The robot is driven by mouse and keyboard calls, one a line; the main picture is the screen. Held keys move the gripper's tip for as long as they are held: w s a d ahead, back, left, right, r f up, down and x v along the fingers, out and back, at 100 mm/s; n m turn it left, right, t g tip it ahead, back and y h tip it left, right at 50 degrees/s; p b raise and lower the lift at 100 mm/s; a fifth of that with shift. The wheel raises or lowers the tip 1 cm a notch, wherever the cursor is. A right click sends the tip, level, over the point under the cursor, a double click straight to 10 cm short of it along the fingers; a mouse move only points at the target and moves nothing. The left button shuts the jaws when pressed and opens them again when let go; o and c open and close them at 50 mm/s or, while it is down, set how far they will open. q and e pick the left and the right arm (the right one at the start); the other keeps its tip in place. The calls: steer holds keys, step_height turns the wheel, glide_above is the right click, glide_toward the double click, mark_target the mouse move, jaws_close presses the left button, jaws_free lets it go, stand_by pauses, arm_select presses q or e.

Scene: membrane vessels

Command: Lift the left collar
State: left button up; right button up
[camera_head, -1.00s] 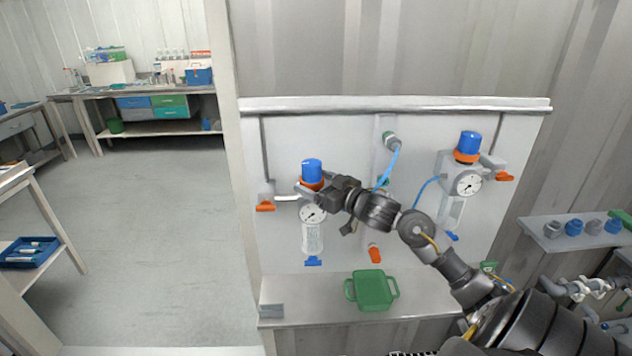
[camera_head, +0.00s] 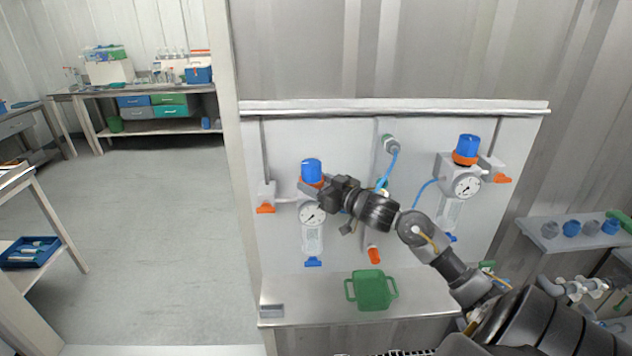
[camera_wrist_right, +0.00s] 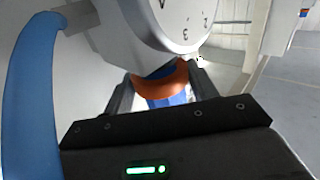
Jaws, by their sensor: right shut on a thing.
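The left regulator has a blue knob (camera_head: 312,170), an orange collar (camera_head: 317,183) under it, a white gauge (camera_head: 312,215) and a clear bowl (camera_head: 312,241) below. My right gripper (camera_head: 320,186) reaches in from the right at collar height. In the right wrist view the orange collar (camera_wrist_right: 161,82) sits between the two fingers, with the blue knob (camera_wrist_right: 168,101) beside it and the gauge (camera_wrist_right: 170,15) above. The gripper is shut on the collar. The fingers partly hide the collar in the head view. My left gripper is out of view.
A second regulator with its own blue knob (camera_head: 468,146) and orange collar (camera_head: 464,158) hangs at right. A blue hose (camera_head: 386,175) runs near my right wrist.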

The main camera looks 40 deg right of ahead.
steer(key=shift+r, duration=0.5)
steer(key=shift+f, duration=0.1)
steer(key=o, duration=0.9)
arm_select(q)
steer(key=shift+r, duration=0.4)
arm_select(e)
steer(key=o, duration=0.5)
steer(key=shift+s+d+f+b, duration=0.1)
steer(key=shift+s+f+b, duration=0.15)
steer(key=shift+s, duration=0.25)
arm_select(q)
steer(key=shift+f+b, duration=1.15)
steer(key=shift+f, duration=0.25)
arm_select(e)
steer(key=s+d, duration=0.1)
steer(key=s, duration=0.8)
steer(key=shift+s+r, duration=0.25)
steer(key=shift+s, duration=0.1)
steer(key=shift+d, duration=0.15)
